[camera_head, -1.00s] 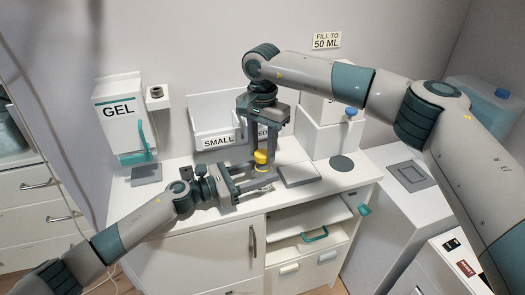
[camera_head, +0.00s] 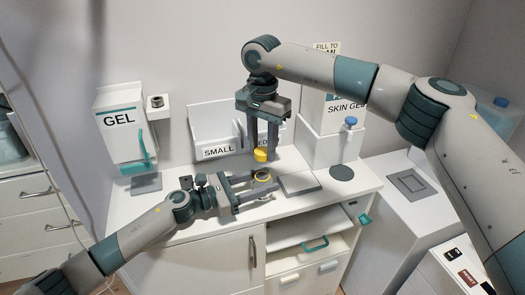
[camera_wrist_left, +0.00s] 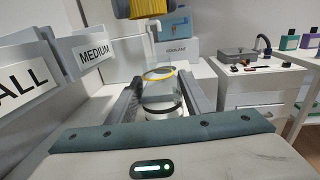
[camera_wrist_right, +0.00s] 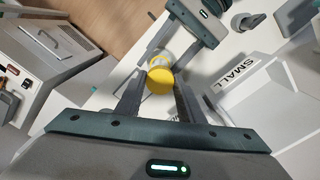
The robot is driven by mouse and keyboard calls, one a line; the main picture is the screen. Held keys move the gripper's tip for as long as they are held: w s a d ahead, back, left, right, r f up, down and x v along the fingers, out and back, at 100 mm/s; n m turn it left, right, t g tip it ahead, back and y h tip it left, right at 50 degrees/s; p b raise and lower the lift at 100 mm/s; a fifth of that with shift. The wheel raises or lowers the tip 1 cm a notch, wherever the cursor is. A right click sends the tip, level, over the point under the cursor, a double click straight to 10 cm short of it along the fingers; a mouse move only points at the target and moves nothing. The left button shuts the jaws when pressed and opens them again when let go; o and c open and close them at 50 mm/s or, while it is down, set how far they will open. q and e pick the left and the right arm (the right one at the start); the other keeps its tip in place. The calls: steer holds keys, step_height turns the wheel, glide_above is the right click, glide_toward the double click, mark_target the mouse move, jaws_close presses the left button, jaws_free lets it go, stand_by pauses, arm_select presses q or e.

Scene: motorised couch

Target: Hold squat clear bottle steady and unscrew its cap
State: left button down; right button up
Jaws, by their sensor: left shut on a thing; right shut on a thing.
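The squat clear bottle (camera_head: 263,178) stands upright at the counter's front, between the fingers of my left gripper (camera_head: 254,188), which is shut on it. In the left wrist view the bottle (camera_wrist_left: 160,90) shows an open top with a yellow ring and a dark band lower down. My right gripper (camera_head: 262,148) points down above the bottle, shut on the yellow cap (camera_head: 261,155). The cap is apart from the bottle, a little above its mouth. In the right wrist view the cap (camera_wrist_right: 160,82) hides part of the bottle.
White bins (camera_head: 218,128) labelled SMALL and MEDIUM stand behind my right gripper. A grey pad (camera_head: 299,183) lies just right of the bottle, and a dark round disc (camera_head: 342,173) farther right. A gel dispenser (camera_head: 121,125) is on the left. An open drawer (camera_head: 312,233) is below.

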mark_target(263, 151)
arm_select(q)
steer(key=c, duration=0.8)
jaws_free()
steer(key=b+v, duration=0.3)
steer(key=v, duration=0.8)
steer(key=shift+f+b, duration=0.15)
steer(key=shift+b, duration=0.2)
arm_select(e)
step_height(263, 151, down, 4)
steer(key=shift+r, duration=0.1)
arm_select(q)
steer(key=shift+s+a, duration=0.2)
steer(key=shift+a, duration=0.25)
